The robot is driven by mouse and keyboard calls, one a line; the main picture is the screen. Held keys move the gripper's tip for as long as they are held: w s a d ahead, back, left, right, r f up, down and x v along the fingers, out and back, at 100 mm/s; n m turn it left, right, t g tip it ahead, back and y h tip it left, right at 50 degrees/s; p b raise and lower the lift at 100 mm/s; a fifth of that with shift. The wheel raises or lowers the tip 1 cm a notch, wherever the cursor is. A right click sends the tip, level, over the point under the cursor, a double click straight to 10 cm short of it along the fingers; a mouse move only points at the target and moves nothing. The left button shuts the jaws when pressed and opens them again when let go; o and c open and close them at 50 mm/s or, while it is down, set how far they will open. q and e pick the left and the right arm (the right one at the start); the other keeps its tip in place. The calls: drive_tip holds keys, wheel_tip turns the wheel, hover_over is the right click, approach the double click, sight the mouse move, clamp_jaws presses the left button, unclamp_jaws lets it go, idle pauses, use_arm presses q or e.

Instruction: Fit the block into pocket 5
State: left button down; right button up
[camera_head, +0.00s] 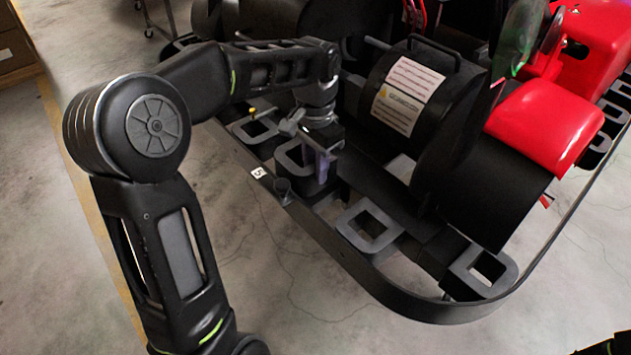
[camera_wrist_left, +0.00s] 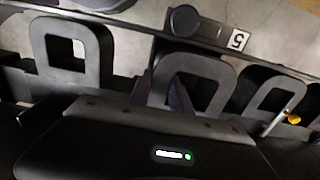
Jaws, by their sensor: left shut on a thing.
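My left gripper (camera_head: 321,152) points down over the square grey frame (camera_head: 283,160) of the pocket nearest the label 5 (camera_head: 258,173). The dark gripper body (camera_wrist_left: 120,140) hides the lower part. I cannot tell how deep the block sits or whether it touches the frame.
Other grey square frames stand along the black bumper rail, at front (camera_head: 349,219), right (camera_head: 507,276) and left (camera_head: 240,130). A short dark post (camera_head: 283,187) stands beside label 5. The kart's black drum (camera_head: 375,95) and red bodywork (camera_head: 545,120) are close behind. Concrete floor is open in front.

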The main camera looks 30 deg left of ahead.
use_arm(q)
drive_tip(key=shift+f, duration=2.2)
drive_tip(key=shift+f, duration=0.15)
drive_tip(key=c, duration=1.2)
unclamp_jaws()
drive_tip(key=shift+r, duration=0.25)
wheel_tip(320, 180, up, 12)
drive_tip(key=shift+f+p, duration=0.1)
drive_tip(key=shift+p, duration=0.4)
